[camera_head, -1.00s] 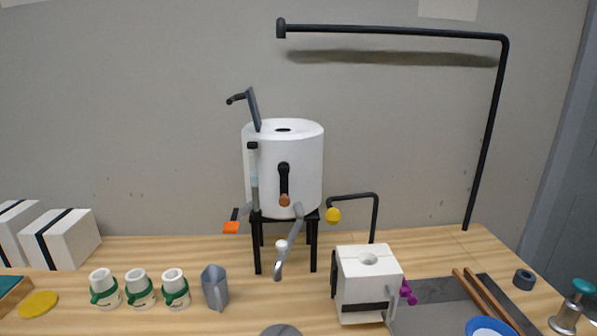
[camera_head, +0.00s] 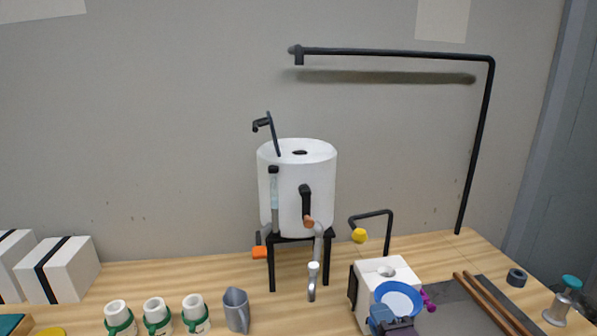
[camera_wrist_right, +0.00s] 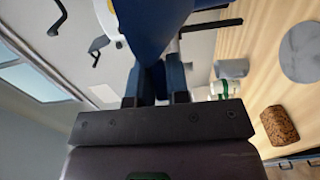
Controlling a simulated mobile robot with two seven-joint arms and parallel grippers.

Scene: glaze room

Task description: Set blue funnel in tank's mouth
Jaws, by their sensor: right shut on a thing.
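The blue funnel (camera_head: 398,299), with a pale inside and a blue rim, is held by my right gripper (camera_head: 388,322) at the lower right of the head view. In the right wrist view the blue funnel (camera_wrist_right: 155,28) rises between the two dark fingers (camera_wrist_right: 155,85). The tank (camera_head: 296,195) is a white cylinder on a black stand. Its mouth (camera_head: 300,153) is a dark opening in the top, with the hinged dark lid (camera_head: 273,133) standing up at the left. The funnel is apart from the tank, to its right and lower in the picture. My left gripper is not in view.
A white box with a top hole (camera_head: 385,272) is partly hidden by the funnel. A black bent pipe (camera_head: 388,232) with a yellow knob stands behind it. A tall black pipe (camera_head: 475,150) arches over the right. A grey jug (camera_head: 236,311) and white-and-green cups (camera_head: 194,312) stand at front left.

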